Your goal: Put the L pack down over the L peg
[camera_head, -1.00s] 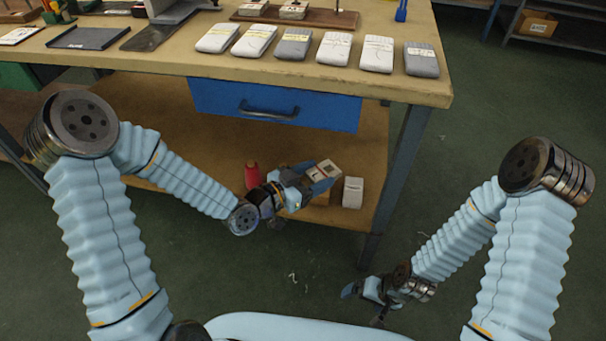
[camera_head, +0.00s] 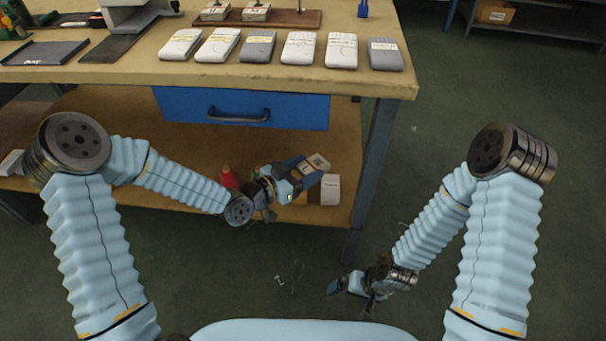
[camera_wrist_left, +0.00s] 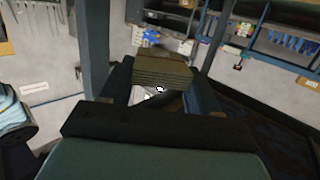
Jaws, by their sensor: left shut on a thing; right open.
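My left gripper (camera_head: 300,172) is shut on a small pale pack (camera_head: 318,161), which shows at its tips in front of the table's lower shelf, below tabletop height. In the left wrist view the pack (camera_wrist_left: 161,68) looks like a brownish layered stack between the fingers. I cannot read its size mark. A wooden board (camera_head: 286,19) at the table's back edge carries two labelled packs (camera_head: 214,12) (camera_head: 257,12) and a thin bare peg (camera_head: 299,8) to their right; the top of the peg is cut off. My right gripper (camera_head: 350,292) is open and empty, low over the floor.
Several grey and white sock packs (camera_head: 299,50) line the table's front. A blue drawer (camera_head: 240,108) hangs under the tabletop. A red cone (camera_head: 228,178) and a white pack (camera_head: 330,190) stand on the lower shelf. The floor at right (camera_head: 490,110) is clear.

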